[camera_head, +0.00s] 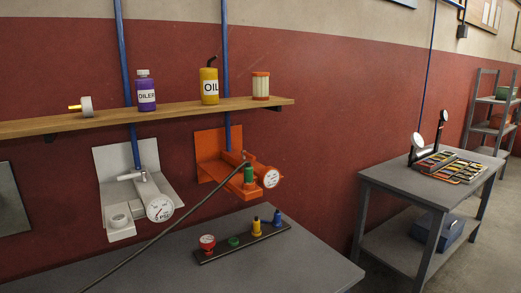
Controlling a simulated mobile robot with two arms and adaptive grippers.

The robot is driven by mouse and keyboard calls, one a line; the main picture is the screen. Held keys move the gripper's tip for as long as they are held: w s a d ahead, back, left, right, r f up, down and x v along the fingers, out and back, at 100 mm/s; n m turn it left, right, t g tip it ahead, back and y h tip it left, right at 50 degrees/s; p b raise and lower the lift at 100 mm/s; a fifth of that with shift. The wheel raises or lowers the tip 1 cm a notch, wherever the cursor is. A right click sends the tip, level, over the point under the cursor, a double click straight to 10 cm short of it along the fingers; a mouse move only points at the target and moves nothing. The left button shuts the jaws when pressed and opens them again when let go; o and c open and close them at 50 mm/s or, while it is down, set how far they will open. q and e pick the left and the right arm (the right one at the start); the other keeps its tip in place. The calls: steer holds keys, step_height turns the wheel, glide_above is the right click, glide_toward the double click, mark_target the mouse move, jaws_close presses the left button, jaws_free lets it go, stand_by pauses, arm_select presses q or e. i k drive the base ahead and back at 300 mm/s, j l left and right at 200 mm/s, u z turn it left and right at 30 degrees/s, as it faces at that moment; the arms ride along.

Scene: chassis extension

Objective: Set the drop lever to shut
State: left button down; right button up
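Two pipe-fed units with round gauges are on the red wall. The white unit (147,193) is at the left, with a small horizontal handle (128,177) at its top, below a blue pipe. The orange unit (223,165) is to its right, with a green part (248,176) and a long dark hose or rod (165,230) running down to the lower left. I cannot tell which part is the drop lever or its setting. Neither of my grippers is in view.
A wooden shelf (190,110) above holds a purple oiler bottle (146,92), a yellow oil can (209,87) and a filter (260,87). A grey table (300,255) below holds a dark strip (268,236) with coloured parts. Another grey table (405,180) stands right.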

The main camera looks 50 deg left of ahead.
mark_target(244, 153)
steer(key=i+u, duration=0.3)
steer(key=u, duration=0.2)
steer(key=i+u, duration=0.3)
steer(key=u, duration=0.15)
steer(key=i+l+u, duration=0.25)
steer(key=u, duration=0.25)
steer(key=i+l+u, duration=0.1)
steer(key=i+u, duration=0.2)
steer(key=u, duration=0.15)
steer(key=i+l+u, duration=0.2)
steer(key=u, duration=0.25)
